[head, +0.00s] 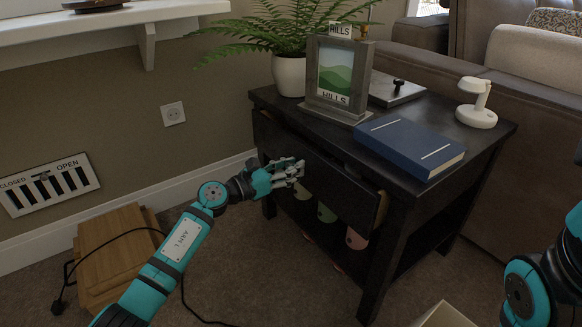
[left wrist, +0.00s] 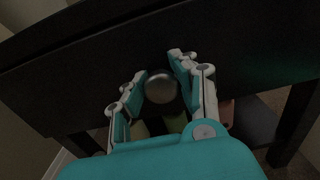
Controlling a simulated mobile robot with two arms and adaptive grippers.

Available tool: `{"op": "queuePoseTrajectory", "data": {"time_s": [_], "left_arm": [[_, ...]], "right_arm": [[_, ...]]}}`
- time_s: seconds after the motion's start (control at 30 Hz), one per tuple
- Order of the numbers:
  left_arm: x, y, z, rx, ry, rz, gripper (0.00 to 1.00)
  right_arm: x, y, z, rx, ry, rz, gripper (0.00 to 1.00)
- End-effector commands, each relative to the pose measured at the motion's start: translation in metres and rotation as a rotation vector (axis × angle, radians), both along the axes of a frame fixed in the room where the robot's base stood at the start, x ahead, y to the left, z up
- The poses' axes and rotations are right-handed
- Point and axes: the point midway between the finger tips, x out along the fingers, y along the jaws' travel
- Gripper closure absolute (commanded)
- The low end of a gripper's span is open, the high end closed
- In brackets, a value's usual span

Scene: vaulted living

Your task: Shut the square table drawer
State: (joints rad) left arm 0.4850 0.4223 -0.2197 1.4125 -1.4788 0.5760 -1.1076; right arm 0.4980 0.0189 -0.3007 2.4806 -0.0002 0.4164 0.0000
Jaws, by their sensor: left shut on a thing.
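The dark square table (head: 497,140) stands against the wall, beside the sofa. Its drawer (head: 338,190) is pulled part way out; a strip of its lighter wooden side shows at the right end. The drawer front also fills much of the left wrist view (left wrist: 245,50). My left gripper (head: 297,170) is at the drawer front, shut on the round metal knob (left wrist: 160,88), which sits between its fingers in the left wrist view. The fingers hide the knob in the head view. Part of my right arm shows at the right edge; its gripper is out of view.
On the tabletop are a blue book (head: 408,146), a picture frame (head: 336,75), a potted fern (head: 289,75) and a white lamp (head: 477,105). Several cups hang or stand below the drawer. Wooden boards (head: 120,255) and a black cable lie at the lower left.

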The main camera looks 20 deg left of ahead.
Motion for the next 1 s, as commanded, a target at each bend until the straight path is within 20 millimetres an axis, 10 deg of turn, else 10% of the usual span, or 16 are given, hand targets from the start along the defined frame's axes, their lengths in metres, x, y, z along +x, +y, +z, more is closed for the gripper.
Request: {"op": "queuePoseTrajectory", "data": {"time_s": [0.63,0.67,0.7,1.0], "left_arm": [[0.035,-0.026,0.0,-0.001,0.001,0.003,1.0],[0.035,-0.026,0.0,-0.001,0.001,0.004,0.71],[0.035,-0.026,0.0,-0.001,0.0,0.004,0.65],[0.034,-0.028,0.0,-0.001,0.0,0.0,0.47]], "right_arm": [[-0.012,0.0,0.005,0.0,-0.039,-0.001,0.22],[-0.012,0.0,0.005,0.0,-0.039,-0.001,0.22],[-0.012,0.0,0.004,0.0,-0.039,-0.001,0.22],[-0.009,0.0,0.002,0.001,-0.026,-0.001,0.22]]}}
